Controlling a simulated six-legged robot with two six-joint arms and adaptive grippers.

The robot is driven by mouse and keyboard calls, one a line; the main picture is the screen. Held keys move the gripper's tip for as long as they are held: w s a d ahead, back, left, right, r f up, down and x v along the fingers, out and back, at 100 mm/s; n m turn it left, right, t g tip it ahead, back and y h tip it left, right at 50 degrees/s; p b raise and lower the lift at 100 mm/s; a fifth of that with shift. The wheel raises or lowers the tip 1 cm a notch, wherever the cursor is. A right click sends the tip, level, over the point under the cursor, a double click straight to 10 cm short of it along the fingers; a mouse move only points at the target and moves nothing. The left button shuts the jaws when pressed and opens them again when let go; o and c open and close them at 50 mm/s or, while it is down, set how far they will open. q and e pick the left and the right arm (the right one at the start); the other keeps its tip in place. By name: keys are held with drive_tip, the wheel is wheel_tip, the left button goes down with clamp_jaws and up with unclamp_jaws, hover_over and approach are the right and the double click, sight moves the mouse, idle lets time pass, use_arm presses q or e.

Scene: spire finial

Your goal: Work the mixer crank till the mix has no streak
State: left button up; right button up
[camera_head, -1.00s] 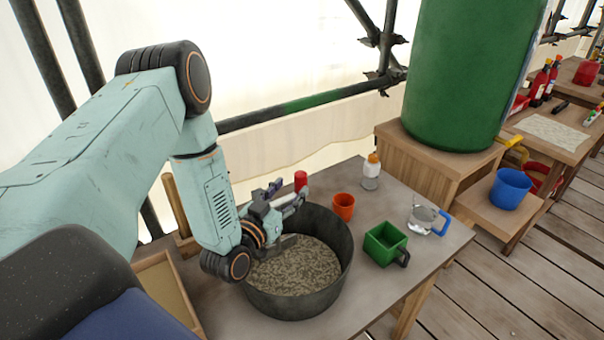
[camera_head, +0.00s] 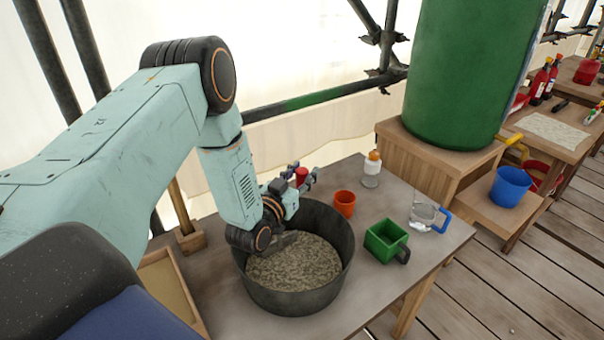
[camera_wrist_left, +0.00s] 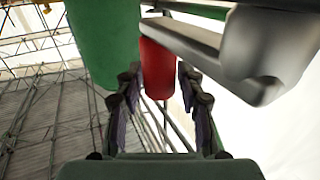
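A dark round mixing tub (camera_head: 340,262) stands on the near table and holds a grey-tan speckled mix (camera_head: 298,264). Whether there are streaks in it is too fine to tell. A red crank grip (camera_head: 302,174) shows above the tub's far rim. My left gripper (camera_head: 303,176) is there with its fingers apart, one on each side of the grip. In the left wrist view the red grip (camera_wrist_left: 158,68) stands between the fingertips, below a grey metal crank arm (camera_wrist_left: 220,50). I cannot tell whether the fingers touch it. My right gripper is not in view.
Right of the tub are an orange cup (camera_head: 344,203), a green box-shaped scoop (camera_head: 387,241), a clear jug (camera_head: 424,216) and an orange-capped bottle (camera_head: 372,169). A big green barrel (camera_head: 462,75) stands behind on a wooden stand. The table's front right is bare.

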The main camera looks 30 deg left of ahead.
use_arm(q)
clamp_jaws()
idle(0.4)
drive_tip(key=shift+w, duration=0.1)
